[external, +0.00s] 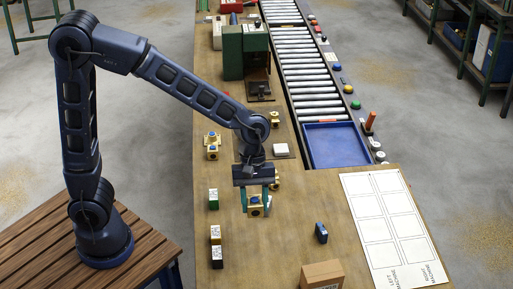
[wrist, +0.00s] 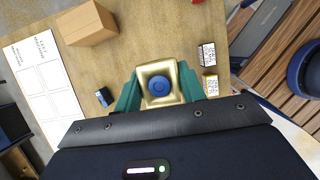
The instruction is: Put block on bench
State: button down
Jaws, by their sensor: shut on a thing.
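My gripper (external: 256,197) is shut on a brass-coloured block (external: 254,206) with a round blue top. In the wrist view, the block (wrist: 158,70) sits between the two teal fingers of my gripper (wrist: 159,88), blue disc facing the camera. The fingers press on its left and right sides. The block is over the wooden bench (external: 285,225); I cannot tell whether its underside touches the wood. Another is partly hidden behind my gripper.
Green (external: 213,198), yellow (external: 215,234) and dark (external: 217,255) labelled blocks line the bench's left edge. A small blue block (external: 321,232), cardboard box (external: 322,275) and white sheet with printed cells (external: 393,232) lie right. A blue tray (external: 336,146) ends the roller conveyor. Bench between is clear.

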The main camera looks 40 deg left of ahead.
jog(key=w+a+n+t+h, duration=0.1)
jog(key=w+a+n, duration=0.35)
jog(key=w, duration=1.05)
jog(key=w+a+n+t, duration=0.15)
jog(key=w+a, duration=0.55)
jog(key=w, duration=0.9)
jog(key=w+a+f+n+t, duration=0.25)
jog(key=w+a+n, duration=0.25)
jog(key=w+a, duration=1.2)
jog(key=w+a+f+n, duration=0.2)
jog(key=a, duration=1.2)
jog(key=w+a+f+n+t+y, duration=0.1)
jog(key=w+a+f+n, duration=0.15)
jog(key=a, duration=1.15)
jog(key=w+a+f+n, duration=0.2)
jog(key=w+a+n, duration=0.1)
jog(key=a, duration=1.1)
jog(key=shift+m, duration=0.25)
notch_tip(320, 180, down, 19)
jog(key=shift+a+r, duration=0.1)
